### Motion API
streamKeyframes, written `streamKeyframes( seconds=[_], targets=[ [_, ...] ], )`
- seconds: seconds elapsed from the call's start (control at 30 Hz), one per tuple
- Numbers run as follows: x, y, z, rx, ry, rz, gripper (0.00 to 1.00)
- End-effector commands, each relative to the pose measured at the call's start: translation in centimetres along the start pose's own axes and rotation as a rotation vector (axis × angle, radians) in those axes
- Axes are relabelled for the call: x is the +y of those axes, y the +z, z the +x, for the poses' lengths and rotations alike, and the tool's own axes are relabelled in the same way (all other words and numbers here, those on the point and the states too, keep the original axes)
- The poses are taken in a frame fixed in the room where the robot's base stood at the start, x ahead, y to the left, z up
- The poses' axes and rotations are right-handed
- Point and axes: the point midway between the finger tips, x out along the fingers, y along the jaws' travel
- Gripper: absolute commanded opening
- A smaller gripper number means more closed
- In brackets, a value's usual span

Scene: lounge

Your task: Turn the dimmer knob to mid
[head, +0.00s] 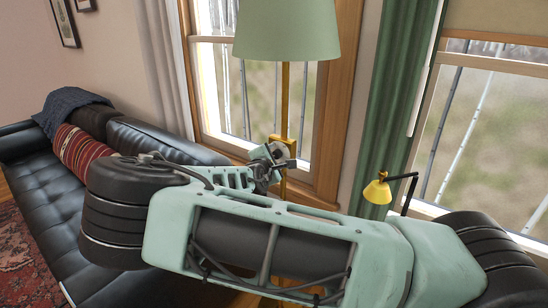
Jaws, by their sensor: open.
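A floor lamp with a pale green shade (287,32) and a brass pole (284,95) stands in front of the window. A small brass housing (291,146) sits on the pole below the shade. The dimmer knob appears to be the small greyish round part (281,151) at this housing, partly hidden by my gripper. My gripper (274,163) is at the knob, with its fingers close around or in front of it. It is open. I cannot tell whether the fingers touch the knob, and its turned position is not readable.
My arm crosses the foreground and hides the lower pole. A black leather sofa (45,185) with a striped red pillow (84,154) stands at left. A small yellow lamp (377,190) with a black arm is at right, near a green curtain (388,105).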

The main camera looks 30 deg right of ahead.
Motion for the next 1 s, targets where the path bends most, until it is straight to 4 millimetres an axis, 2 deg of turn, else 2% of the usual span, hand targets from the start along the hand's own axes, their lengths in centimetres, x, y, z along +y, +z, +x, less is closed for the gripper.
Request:
streamKeyframes(
  seconds=[0.13, 0.3, 0.67, 1.0],
  targets=[
    [-0.01, -0.01, -0.01, 0.0, 0.0, 0.0, 0.5],
    [-0.02, -0.01, -0.02, 0.0, 0.0, 0.0, 0.05],
    [-0.22, -0.08, 0.0, 0.0, 0.013, 0.037, 0.06],
    [-0.73, -0.3, 0.06, 0.0, 0.099, 0.241, 0.06]
  ],
)
